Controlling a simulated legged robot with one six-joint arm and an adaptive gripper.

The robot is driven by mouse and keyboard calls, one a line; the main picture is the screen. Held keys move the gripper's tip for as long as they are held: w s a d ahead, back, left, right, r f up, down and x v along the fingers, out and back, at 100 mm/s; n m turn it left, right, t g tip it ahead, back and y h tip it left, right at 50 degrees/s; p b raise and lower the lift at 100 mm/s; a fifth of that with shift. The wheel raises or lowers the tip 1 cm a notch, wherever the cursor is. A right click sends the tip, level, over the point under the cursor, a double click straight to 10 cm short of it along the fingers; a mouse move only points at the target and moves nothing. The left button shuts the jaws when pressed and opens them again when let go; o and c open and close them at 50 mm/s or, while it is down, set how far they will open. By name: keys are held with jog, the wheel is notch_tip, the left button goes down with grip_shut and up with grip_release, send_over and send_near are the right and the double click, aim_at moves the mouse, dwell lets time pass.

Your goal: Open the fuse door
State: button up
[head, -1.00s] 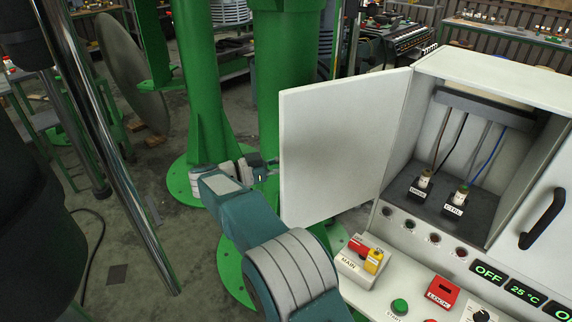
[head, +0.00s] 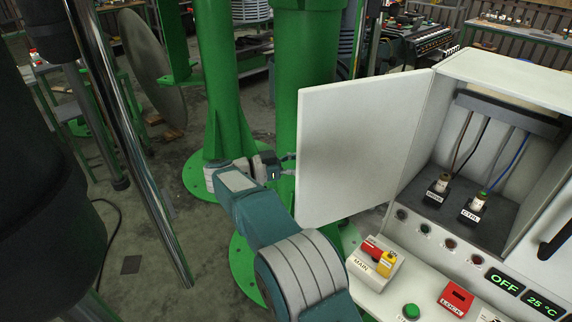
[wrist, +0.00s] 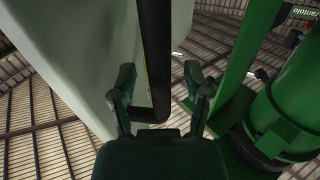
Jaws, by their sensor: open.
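The fuse door (head: 362,150) is a white panel standing wide open on the left side of the white cabinet (head: 490,72). Two fuses, labelled DRIVE (head: 439,190) and CTRL (head: 474,207), show inside the open compartment. My gripper (head: 288,164) is at the door's outer left edge, its tips partly hidden behind the panel. In the wrist view my gripper (wrist: 160,75) is open, its fingers on either side of the black door handle (wrist: 154,45), with gaps visible. The pale door face (wrist: 75,50) is to the left.
Green columns (head: 297,110) stand just behind the door and arm. A sloped control panel has a red and yellow MAIN switch (head: 378,257), a green button (head: 411,311) and a red LOCK block (head: 456,299). A chrome post (head: 130,150) is on the left.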

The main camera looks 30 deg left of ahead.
jog(key=v, duration=1.1)
jog(key=shift+s+a+f, duration=0.15)
jog(key=shift+a, duration=0.2)
